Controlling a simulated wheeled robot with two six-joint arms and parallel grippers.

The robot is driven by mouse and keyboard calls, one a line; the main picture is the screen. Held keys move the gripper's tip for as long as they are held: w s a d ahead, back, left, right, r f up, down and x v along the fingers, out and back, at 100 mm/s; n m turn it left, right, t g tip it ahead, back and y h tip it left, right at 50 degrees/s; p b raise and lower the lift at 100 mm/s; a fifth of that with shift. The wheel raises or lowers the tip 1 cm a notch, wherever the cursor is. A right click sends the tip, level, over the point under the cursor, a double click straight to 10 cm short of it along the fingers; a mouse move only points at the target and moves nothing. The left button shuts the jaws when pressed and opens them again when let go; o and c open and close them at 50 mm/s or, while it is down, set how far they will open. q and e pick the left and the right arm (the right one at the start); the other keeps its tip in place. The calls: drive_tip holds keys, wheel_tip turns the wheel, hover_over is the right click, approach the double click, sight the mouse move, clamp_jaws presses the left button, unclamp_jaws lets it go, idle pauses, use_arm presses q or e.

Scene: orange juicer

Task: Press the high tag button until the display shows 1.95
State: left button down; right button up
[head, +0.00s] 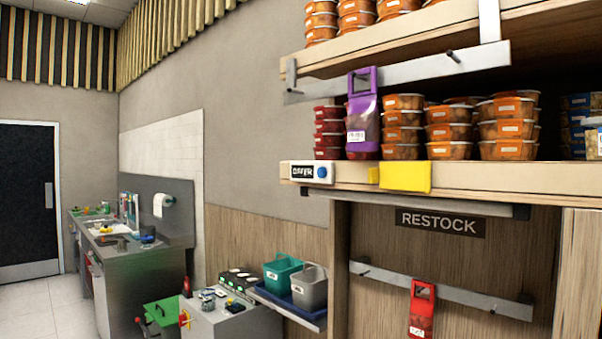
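A small white tag unit (311,173) sits on the front edge of the middle shelf, at its left end. Its dark display (303,172) carries white lettering that seems to read "OFFER"; I make out no price on it. A round blue button (322,172) is at the right side of the tag unit. Nothing touches the button. Neither of my grippers shows in the head view.
A purple pouch (363,120) hangs from the rail just above the tag. A yellow flap (405,177) is on the shelf edge to its right. Stacked tubs (450,133) fill the shelf. A red pouch (422,309) hangs below. A counter with bins (283,273) is lower left.

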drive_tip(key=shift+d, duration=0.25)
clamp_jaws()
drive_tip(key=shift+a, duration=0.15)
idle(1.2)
